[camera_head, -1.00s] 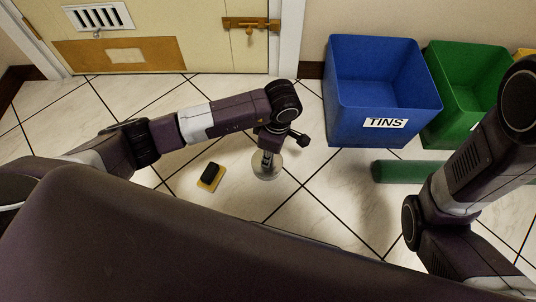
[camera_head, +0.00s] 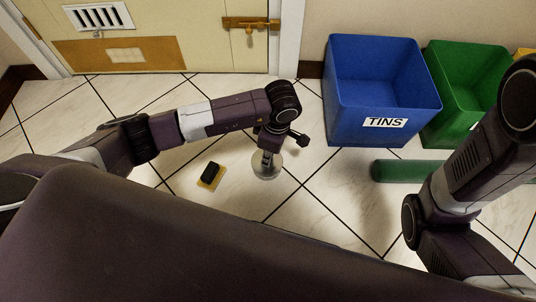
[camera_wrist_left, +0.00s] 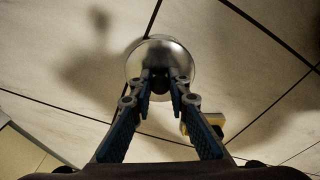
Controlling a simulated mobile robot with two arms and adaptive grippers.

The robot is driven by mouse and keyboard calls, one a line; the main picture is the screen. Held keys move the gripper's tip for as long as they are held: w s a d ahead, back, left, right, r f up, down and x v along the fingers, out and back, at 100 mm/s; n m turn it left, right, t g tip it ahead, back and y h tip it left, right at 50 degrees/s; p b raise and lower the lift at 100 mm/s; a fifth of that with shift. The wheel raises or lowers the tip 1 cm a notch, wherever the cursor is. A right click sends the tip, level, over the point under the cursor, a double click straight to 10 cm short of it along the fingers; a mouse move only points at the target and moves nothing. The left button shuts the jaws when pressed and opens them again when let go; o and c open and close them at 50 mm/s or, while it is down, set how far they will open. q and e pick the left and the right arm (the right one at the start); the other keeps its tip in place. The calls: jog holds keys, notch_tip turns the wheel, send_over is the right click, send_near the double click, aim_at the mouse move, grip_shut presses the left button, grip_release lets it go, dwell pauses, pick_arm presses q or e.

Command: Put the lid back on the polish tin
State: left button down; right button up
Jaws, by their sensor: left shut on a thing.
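My left gripper (camera_head: 267,156) points down at a round silvery metal piece (camera_head: 266,173), which looks like the tin's lid. In the left wrist view, the fingers (camera_wrist_left: 161,84) are closed together at the middle of this round piece (camera_wrist_left: 160,50), around something dark there. The gripper is shut on it. Whether the polish tin is beneath it is hidden; I cannot make out a separate tin. My right gripper is out of view; only its arm shows at the right.
A black block on a yellow pad (camera_head: 211,175) lies on the tiled floor to the left. A blue bin marked TINS (camera_head: 385,124), a green bin (camera_head: 455,60) and a green cylinder (camera_head: 392,171) are on the right. A door (camera_head: 160,30) stands behind.

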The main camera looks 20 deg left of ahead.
pick_arm(q)
jog(key=c, duration=1.3)
grip_release()
jog(key=shift+r+p, duration=2.65)
jog(key=shift+r, duration=0.4)
jog(key=shift+r+p, duration=0.4)
jog(key=shift+c, duration=0.5)
